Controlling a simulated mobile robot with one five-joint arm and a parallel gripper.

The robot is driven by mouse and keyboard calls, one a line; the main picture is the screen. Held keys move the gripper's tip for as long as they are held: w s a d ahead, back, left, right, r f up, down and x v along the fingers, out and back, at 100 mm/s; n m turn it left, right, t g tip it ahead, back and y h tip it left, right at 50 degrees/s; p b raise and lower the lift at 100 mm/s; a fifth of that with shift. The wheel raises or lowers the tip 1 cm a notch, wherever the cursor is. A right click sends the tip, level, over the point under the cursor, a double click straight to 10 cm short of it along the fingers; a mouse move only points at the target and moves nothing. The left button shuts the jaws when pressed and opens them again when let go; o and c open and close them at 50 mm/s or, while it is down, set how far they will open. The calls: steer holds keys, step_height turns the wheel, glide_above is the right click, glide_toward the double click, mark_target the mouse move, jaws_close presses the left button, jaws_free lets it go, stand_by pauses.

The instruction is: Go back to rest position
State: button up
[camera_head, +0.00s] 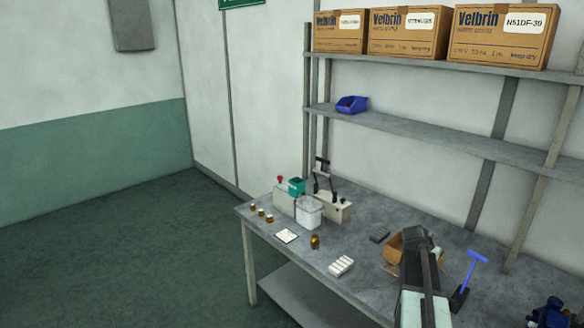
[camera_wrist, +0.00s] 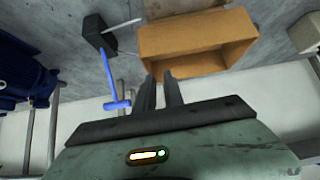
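My gripper (camera_wrist: 160,84) shows in the wrist view as two dark fingers with a narrow gap between them. Nothing shows in the gap. In the head view my arm rises at the lower right, its dark end in front of an open cardboard box (camera_head: 392,247) and hiding part of it. The box also shows in the wrist view (camera_wrist: 198,40), beyond the fingertips. I cannot tell how far the fingers are from it.
The grey workbench (camera_head: 360,235) carries a blue T-handled tool (camera_head: 477,258) right of my arm, a blue pump (camera_head: 552,312) farther right, and a white block (camera_head: 341,265) to the left. Shelves above hold a blue bin (camera_head: 351,104) and cartons (camera_head: 407,32). The left floor is clear.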

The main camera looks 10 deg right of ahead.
steer(key=w+a+f+n+y, duration=0.1)
steer(key=w+a+n+y, duration=0.1)
steer(key=a, duration=1.2)
steer(key=w+a+f+n+y, duration=0.1)
steer(key=w+a+f+n, duration=0.15)
steer(key=a, duration=1.15)
steer(key=s+a+f+n+g+y, duration=0.1)
steer(key=s+a+n+g+y, duration=0.1)
steer(key=s+a, duration=0.6)
steer(key=s+a+f+n+g+y, duration=0.2)
steer(key=s+a+n+g, duration=0.1)
steer(key=s+a, duration=0.5)
steer(key=shift+s+a+f+n+y, duration=0.3)
steer(key=shift+a+n, duration=0.35)
steer(key=shift+n, duration=0.2)
